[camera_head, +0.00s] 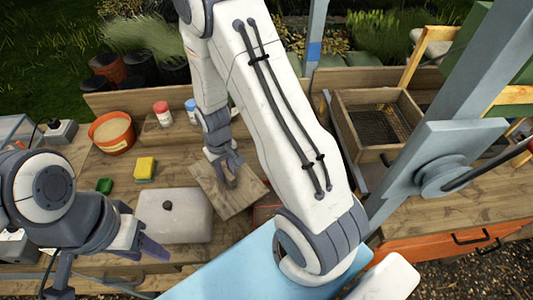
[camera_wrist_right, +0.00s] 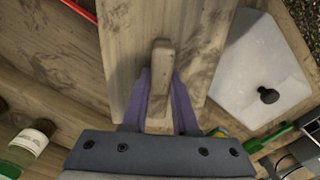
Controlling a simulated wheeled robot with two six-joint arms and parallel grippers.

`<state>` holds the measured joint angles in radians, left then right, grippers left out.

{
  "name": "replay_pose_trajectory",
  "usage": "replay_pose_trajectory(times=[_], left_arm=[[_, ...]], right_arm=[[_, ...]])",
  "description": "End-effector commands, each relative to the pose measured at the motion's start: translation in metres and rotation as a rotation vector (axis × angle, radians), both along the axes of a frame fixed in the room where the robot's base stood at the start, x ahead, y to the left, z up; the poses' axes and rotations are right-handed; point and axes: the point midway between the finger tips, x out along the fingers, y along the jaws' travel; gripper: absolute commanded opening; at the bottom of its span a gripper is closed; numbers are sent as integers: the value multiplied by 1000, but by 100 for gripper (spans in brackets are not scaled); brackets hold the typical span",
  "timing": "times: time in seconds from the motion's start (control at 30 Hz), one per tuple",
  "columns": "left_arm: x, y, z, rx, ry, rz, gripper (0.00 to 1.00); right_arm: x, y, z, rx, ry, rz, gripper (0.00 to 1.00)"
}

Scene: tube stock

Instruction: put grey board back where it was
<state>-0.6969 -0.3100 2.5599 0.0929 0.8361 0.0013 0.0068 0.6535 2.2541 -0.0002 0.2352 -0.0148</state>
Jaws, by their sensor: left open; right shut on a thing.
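The board (camera_head: 238,202), a flat greyish-brown wooden panel with a block handle (camera_wrist_right: 161,62), is at mid-bench in the head view, right of the white lid. It fills the middle of the right wrist view (camera_wrist_right: 205,50). My right gripper (camera_head: 228,168) is shut on the handle, with its purple fingers (camera_wrist_right: 161,95) on either side of it. I cannot tell whether the board touches the bench. My left gripper (camera_head: 110,268) is open and empty at the lower left, in front of the white lid.
The white lid (camera_head: 175,213) with a dark knob lies left of the board. A yellow sponge (camera_head: 145,168), an orange pot (camera_head: 112,133) and red-capped (camera_head: 162,112) and blue-capped bottles stand behind. A wooden sieve box (camera_head: 375,125) is at right. My upper arm hides the middle.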

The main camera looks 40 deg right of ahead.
Motion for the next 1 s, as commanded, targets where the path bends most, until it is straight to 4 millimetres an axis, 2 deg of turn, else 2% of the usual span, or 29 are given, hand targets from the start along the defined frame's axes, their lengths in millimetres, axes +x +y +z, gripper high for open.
replay_pose_trajectory(times=[0.17, 0.27, 0.47, 0.6, 0.7, 0.9, 1.0], left_arm=[[0, 0, -20, 0, 0, 0, 50], [0, 0, -39, 0, 0, 0, 50], [0, 0, -83, 0, 0, -1, 50], [0, 0, -110, 0, 0, -1, 50], [0, 0, -123, 0, 0, -2, 50], [0, 0, -132, 0, 0, -2, 50], [0, 0, -130, 0, 0, -2, 50]], right_arm=[[13, -18, -7, -1, -6, 97, 0], [24, -40, -10, -2, -9, 211, 0], [38, -106, -10, -5, -10, 519, 0], [36, -153, -1, -5, -8, 740, 0], [31, -177, 5, -4, -5, 863, 0], [23, -200, 13, 0, -2, 995, 0], [21, -202, 2, 6, 2, 1013, 0]])
